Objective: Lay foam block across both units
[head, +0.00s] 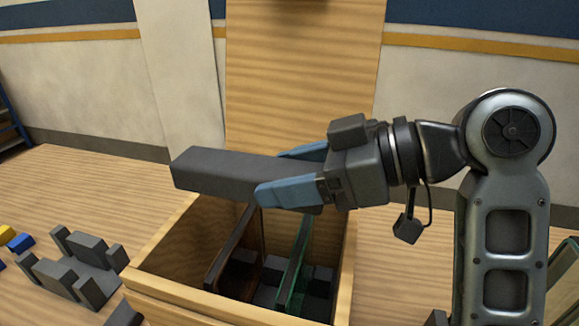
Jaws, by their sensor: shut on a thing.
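My gripper (275,174) is shut on a long dark grey foam block (220,174). Its blue fingers grip the block near the right end, and the block sticks out to the left. The block is held above an open wooden box (176,243), apart from it. Inside the box stand two upright thin units: a dark brown-framed one (231,247) on the left and a green glassy one (296,262) on the right. Dark grey pieces lie low between and beside them. The block and gripper hide part of the box's back.
A dark grey slotted holder (75,266) stands on the wooden table left of the box. Small yellow and blue blocks (18,242) lie at the far left. A tall wooden panel (300,75) rises behind the box. Table at back left is clear.

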